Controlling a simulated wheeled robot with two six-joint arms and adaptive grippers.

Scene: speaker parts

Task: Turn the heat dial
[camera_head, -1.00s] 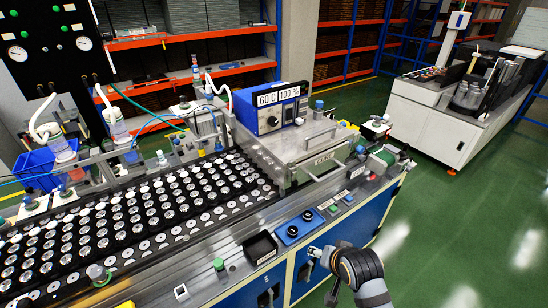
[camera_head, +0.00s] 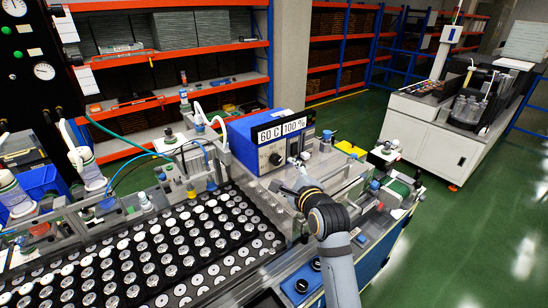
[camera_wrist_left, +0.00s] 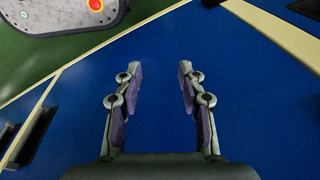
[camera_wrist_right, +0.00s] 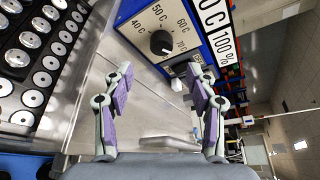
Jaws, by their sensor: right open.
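The heat dial (camera_wrist_right: 161,43) is a black round knob on a pale panel with marks from 40 C to 70 C. In the head view the dial (camera_head: 276,159) sits on the front of a blue box (camera_head: 240,142), below a display (camera_head: 282,130) reading 60 C and 100 %. My right gripper (camera_head: 297,170) is just in front of the box, apart from the dial. In the right wrist view its open, empty fingers (camera_wrist_right: 160,80) point toward the dial. My left gripper (camera_wrist_left: 159,78) is open and empty, facing a blue panel; it is not in the head view.
A tray (camera_head: 215,285) of several round speaker parts lies left of the box. Clear guards and metal fixtures stand right of my right gripper. Blue control boxes (camera_head: 301,285) sit at the front edge.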

